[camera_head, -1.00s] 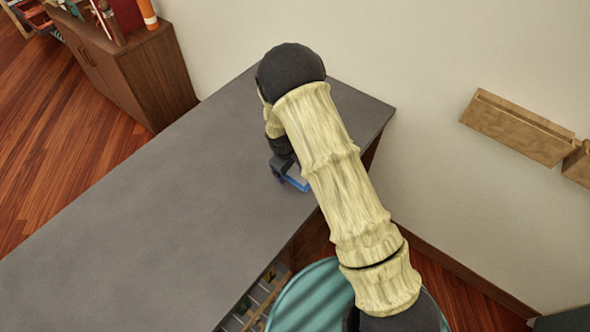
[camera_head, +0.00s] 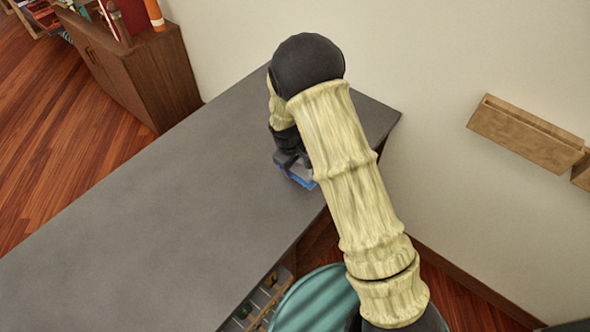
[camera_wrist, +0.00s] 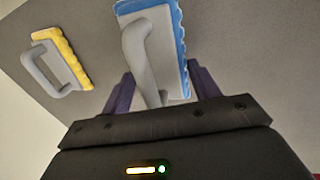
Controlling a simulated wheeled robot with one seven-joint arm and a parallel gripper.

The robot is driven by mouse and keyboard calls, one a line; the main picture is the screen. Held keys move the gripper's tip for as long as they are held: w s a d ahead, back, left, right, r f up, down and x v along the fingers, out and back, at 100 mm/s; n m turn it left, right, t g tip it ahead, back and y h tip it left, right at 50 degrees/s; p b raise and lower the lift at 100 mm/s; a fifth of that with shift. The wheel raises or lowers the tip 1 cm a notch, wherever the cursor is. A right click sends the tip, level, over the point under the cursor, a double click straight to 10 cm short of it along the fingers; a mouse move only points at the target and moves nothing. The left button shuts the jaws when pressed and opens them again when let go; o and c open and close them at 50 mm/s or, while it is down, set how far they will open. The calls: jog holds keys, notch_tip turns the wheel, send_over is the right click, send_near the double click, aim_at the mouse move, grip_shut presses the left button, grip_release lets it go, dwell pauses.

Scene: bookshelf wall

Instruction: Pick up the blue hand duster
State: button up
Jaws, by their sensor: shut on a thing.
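The blue hand duster (camera_wrist: 153,45) has a pale grey back, a grey loop handle and a blue scalloped edge. In the wrist view it reaches up from between the two dark fingers of my gripper (camera_wrist: 162,88), which is shut on it. In the head view a small strip of the blue duster (camera_head: 297,180) shows just below my gripper (camera_head: 290,160), near the right edge of the grey tabletop. My arm hides part of it, and I cannot tell whether it touches the table.
A similar yellow duster (camera_wrist: 62,62) with a grey handle lies on the grey surface to the left. The grey table (camera_head: 150,220) is bare at left. A wooden cabinet (camera_head: 150,75) stands behind it, and a wooden wall shelf (camera_head: 525,133) hangs at right.

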notch_tip(320, 180, up, 6)
jog(key=shift+r+b, duration=0.25)
jog(key=shift+b, duration=0.55)
